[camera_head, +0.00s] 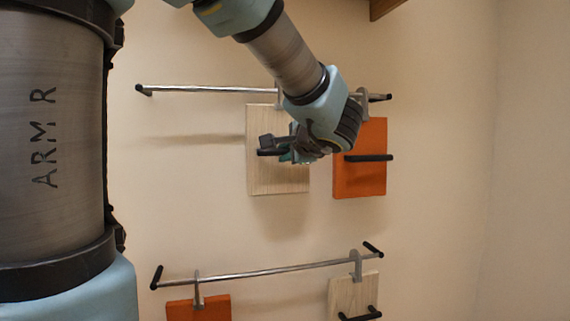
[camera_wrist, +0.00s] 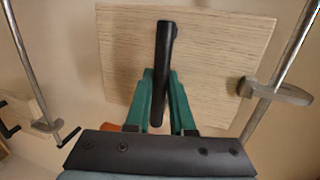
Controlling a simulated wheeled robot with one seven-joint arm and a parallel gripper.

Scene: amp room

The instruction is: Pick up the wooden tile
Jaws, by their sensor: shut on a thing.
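A pale wooden tile (camera_head: 280,182) hangs by a grey hook from the upper metal rail in the head view, left of an orange tile. In the wrist view the wooden tile (camera_wrist: 215,50) fills the upper middle, with a black bar handle (camera_wrist: 164,50) on its face. My gripper (camera_wrist: 161,95) has its green fingers on either side of the handle's lower part, shut on it. In the head view my gripper (camera_head: 285,154) is at the front of the tile and hides part of it. The tile's hook (camera_wrist: 272,92) is still around the rail. A second wooden tile (camera_head: 352,292) hangs lower right.
The upper rail (camera_head: 200,89) and lower rail (camera_head: 270,271) stand out from the beige wall. An orange tile (camera_head: 372,130) with a black handle hangs close right of the gripped tile. Another orange tile (camera_head: 198,310) hangs lower left. Wall left of the gripped tile is bare.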

